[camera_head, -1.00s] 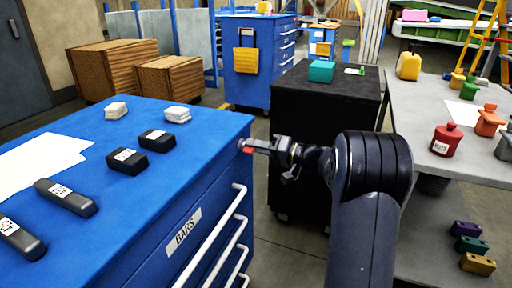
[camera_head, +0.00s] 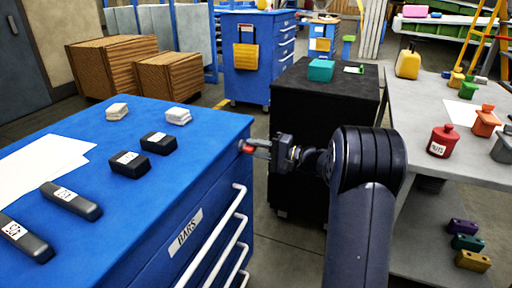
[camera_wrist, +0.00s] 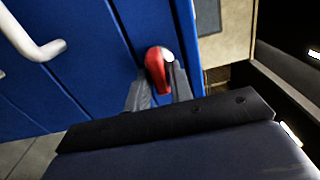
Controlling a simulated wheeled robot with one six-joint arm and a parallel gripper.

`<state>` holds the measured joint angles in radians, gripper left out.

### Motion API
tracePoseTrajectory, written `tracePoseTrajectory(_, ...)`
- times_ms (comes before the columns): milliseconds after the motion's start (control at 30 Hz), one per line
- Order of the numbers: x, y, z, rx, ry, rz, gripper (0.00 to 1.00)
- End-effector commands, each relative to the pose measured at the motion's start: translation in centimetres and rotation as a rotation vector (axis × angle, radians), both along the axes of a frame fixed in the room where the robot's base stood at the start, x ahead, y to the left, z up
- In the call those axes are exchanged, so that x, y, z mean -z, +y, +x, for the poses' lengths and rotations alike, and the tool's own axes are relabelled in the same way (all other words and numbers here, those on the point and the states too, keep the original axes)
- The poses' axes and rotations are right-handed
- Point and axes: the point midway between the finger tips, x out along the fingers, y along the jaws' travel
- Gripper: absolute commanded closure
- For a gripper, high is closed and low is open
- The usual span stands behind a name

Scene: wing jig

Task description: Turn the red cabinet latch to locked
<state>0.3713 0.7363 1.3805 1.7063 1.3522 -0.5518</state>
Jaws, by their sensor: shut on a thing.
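The red latch (camera_head: 246,147) is on the upper right corner of the blue cabinet (camera_head: 180,262), near the top edge. In the wrist view the red latch (camera_wrist: 157,66) sits between the two fingers of my gripper (camera_wrist: 160,90), against the blue cabinet face. My gripper (camera_head: 262,150) is shut on the latch in the head view. The fingers hide part of the latch, so whether it stands at locked cannot be told.
White drawer handles (camera_head: 222,236) stick out along the cabinet front. Black bars and blocks (camera_head: 128,163) lie on the cabinet top. A black cabinet (camera_head: 330,105) stands close behind my gripper, and a grey table (camera_head: 425,125) is at right. Open floor lies between.

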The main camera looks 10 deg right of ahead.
Motion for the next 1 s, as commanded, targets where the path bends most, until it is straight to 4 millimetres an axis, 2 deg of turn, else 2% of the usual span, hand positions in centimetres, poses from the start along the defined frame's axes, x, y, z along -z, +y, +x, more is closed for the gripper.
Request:
tracePoseTrajectory(400, 0.1, -0.1, 0.0, 0.002, 0.006, 0.004, 1.0)
tracePoseTrajectory(433, 0.1, -0.1, 0.0, 0.002, 0.006, 0.004, 0.77)
tracePoseTrajectory(600, 0.0, 0.0, 0.0, 0.001, 0.006, 0.004, 0.64)
tracePoseTrajectory(867, 0.0, -0.2, -0.1, 0.001, 0.005, 0.004, 0.64)
tracePoseTrajectory(1000, 0.0, -1.5, -0.9, 0.004, 0.006, 0.003, 0.64)
